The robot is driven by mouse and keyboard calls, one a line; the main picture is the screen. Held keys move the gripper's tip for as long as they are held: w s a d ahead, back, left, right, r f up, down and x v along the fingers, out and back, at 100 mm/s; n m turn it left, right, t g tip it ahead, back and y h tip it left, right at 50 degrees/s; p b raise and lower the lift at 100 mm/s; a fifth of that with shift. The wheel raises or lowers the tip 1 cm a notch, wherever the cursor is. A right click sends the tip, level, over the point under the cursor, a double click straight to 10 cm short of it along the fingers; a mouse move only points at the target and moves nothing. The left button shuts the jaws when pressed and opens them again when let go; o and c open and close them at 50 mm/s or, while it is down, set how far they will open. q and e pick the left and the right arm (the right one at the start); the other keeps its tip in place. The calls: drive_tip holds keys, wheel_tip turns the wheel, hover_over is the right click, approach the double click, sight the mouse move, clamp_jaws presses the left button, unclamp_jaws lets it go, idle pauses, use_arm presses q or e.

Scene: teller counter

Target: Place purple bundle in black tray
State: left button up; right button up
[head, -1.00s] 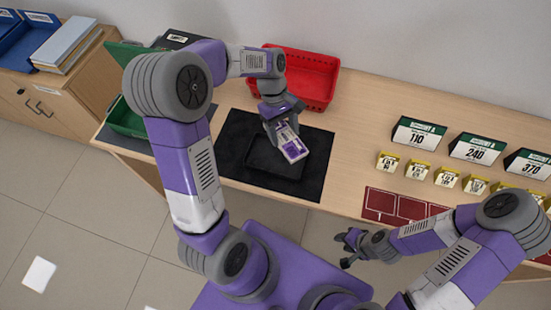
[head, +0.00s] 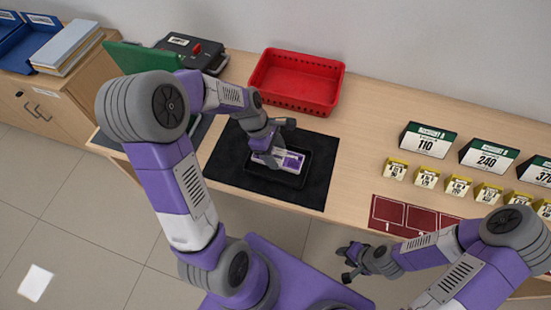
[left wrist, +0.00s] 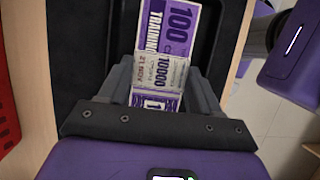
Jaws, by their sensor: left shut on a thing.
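The purple bundle (head: 290,161) is a purple and white stack of notes with a pale band. It also shows in the left wrist view (left wrist: 168,30), marked 100 and 10000. My left gripper (head: 274,158) is shut on the bundle and holds it over or in the black tray (head: 298,182); whether the bundle touches the tray floor I cannot tell. The tray rests on a black mat (head: 320,190) and shows behind the bundle in the left wrist view (left wrist: 120,40). My right gripper (head: 350,262) hangs off the counter's front edge with nothing visible in it; its fingers look apart.
A red basket (head: 297,82) stands behind the mat. A dark device (head: 192,52) and a green container (head: 140,58) are at the left. Account signs (head: 427,140), several small yellow-topped cards (head: 426,177) and a dark red numbered mat (head: 405,215) lie to the right.

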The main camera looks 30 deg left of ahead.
use_arm(q)
drive_tip(key=shift+f+b, duration=0.35)
drive_tip(key=shift+f, duration=0.95)
drive_tip(key=shift+f, duration=0.15)
drive_tip(key=o, duration=1.1)
drive_tip(key=w+p+v, duration=0.1)
drive_tip(key=p+v, duration=0.3)
drive_tip(key=v, duration=0.8)
drive_tip(key=shift+s+p, duration=0.35)
drive_tip(key=shift+s, duration=0.1)
